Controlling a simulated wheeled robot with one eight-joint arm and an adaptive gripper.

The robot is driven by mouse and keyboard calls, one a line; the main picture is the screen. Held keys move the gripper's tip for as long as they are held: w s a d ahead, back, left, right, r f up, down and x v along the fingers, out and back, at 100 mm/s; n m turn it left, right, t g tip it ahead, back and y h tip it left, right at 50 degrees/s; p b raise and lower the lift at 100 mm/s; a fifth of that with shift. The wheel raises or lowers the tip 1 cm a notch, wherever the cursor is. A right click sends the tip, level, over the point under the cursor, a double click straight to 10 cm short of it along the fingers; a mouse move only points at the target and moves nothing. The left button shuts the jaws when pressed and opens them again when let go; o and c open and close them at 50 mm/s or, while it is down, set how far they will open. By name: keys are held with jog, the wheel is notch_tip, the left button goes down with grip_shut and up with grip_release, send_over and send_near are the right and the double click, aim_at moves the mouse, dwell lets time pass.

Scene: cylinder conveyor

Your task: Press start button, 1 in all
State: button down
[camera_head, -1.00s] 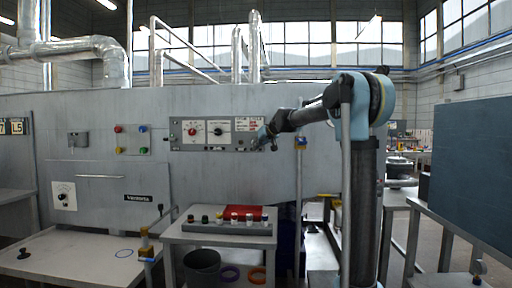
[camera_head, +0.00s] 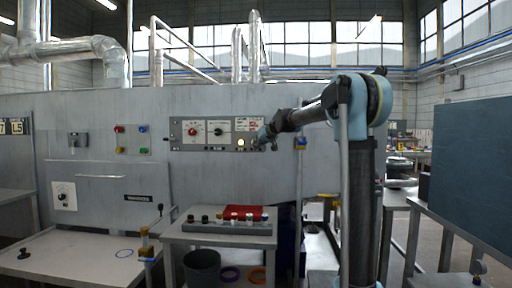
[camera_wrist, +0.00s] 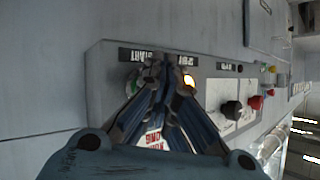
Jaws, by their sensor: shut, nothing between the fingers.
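The control panel (camera_head: 216,133) is a grey strip on the large grey machine, and it fills the middle of the wrist view (camera_wrist: 100,90). A black label that seems to read START (camera_wrist: 145,55) sits at its left end there. A green button (camera_wrist: 132,80) shows below that label, partly hidden by a finger. Contact cannot be told. It also shows in the head view (camera_head: 264,138).
A red knob (camera_head: 192,131) and a black knob (camera_head: 217,130) are on the panel. Coloured buttons (camera_head: 131,139) sit farther left on the machine. Below the panel, a small table (camera_head: 180,238) holds a red tray and several small cylinders. A dark board (camera_head: 470,170) stands at right.

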jog(key=shift+s, duration=0.95)
jog(key=s, duration=0.5)
jog(key=shift+a, duration=0.15)
dwell(0.6)
jog(key=s+d+f+m+g+h, duration=0.1)
jog(key=s+d+f+g+h, duration=0.1)
jog(key=s+d+f, duration=0.7)
jog(key=s+d+f+m+g+h, duration=0.1)
jog(key=s+d+f+g+h, duration=0.1)
jog(key=s+d+f, duration=0.7)
jog(key=s+d+f+m+g+h, duration=0.2)
jog(key=s+d+f, duration=0.7)
jog(key=s+f, duration=1.2)
jog(key=s+g+h, duration=0.1)
jog(key=s, duration=1)
jog(key=shift+s+f+g, duration=0.25)
jog(key=shift+f+g, duration=0.05)
jog(key=shift+g, duration=0.1)
